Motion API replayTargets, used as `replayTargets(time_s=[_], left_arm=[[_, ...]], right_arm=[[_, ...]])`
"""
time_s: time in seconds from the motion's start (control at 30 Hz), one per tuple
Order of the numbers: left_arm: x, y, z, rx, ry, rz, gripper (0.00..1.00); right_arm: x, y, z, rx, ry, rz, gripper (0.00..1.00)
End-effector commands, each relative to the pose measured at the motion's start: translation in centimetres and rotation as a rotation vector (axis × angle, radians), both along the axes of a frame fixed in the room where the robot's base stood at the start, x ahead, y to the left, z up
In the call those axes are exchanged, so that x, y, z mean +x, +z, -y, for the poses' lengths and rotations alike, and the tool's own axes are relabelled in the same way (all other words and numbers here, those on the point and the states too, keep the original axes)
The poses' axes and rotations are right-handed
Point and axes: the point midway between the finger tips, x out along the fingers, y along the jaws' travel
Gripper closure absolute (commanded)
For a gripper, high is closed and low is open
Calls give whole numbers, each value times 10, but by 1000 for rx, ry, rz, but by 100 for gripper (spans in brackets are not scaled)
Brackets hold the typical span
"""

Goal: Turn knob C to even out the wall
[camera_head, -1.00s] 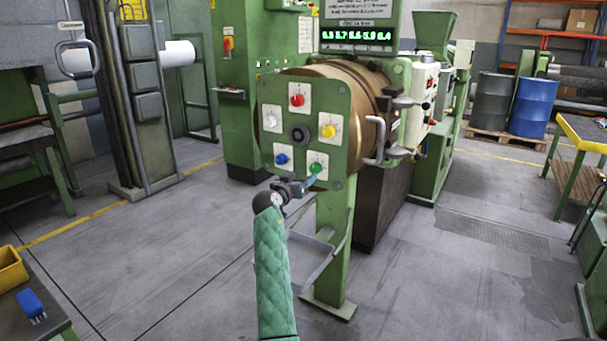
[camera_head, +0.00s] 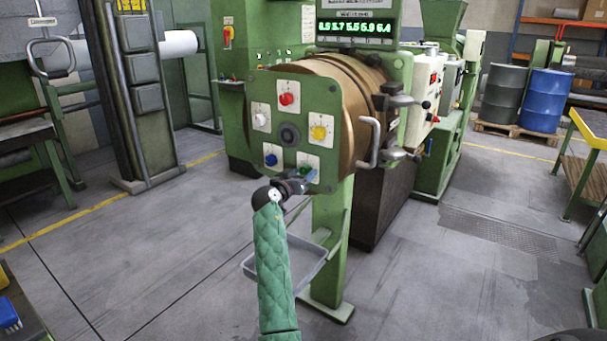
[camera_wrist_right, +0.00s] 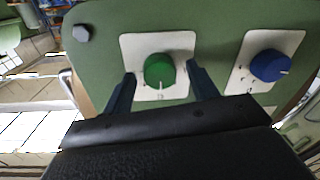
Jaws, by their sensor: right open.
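In the right wrist view the open fingers (camera_wrist_right: 161,75) stand on either side of the green knob (camera_wrist_right: 159,70), with small gaps. The blue knob (camera_wrist_right: 268,66) is to the right there. My left gripper is out of view.
A display (camera_head: 355,29) with green digits sits above the die head. A grey tray (camera_head: 300,262) hangs on the stand below. A curved handle (camera_head: 370,143) juts out right of the plate. Two drums (camera_head: 545,100) stand far back. The floor in front is open.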

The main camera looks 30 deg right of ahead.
Motion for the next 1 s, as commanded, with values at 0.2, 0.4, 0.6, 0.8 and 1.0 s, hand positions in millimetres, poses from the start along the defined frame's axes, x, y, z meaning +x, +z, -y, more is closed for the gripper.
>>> replayTargets(time_s=[0.2, 0.4, 0.6, 0.8, 1.0], left_arm=[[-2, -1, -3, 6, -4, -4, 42], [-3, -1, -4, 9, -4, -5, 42], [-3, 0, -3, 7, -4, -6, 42], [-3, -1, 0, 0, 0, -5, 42], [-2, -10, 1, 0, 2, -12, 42]], right_arm=[[0, 0, 0, 0, 0, 0, 53], [0, 0, 0, 0, 0, 0, 86], [0, 0, 0, -5, 0, -12, 86], [0, 1, 0, -33, 0, -80, 86], [0, 2, 0, -86, 1, -210, 86]])
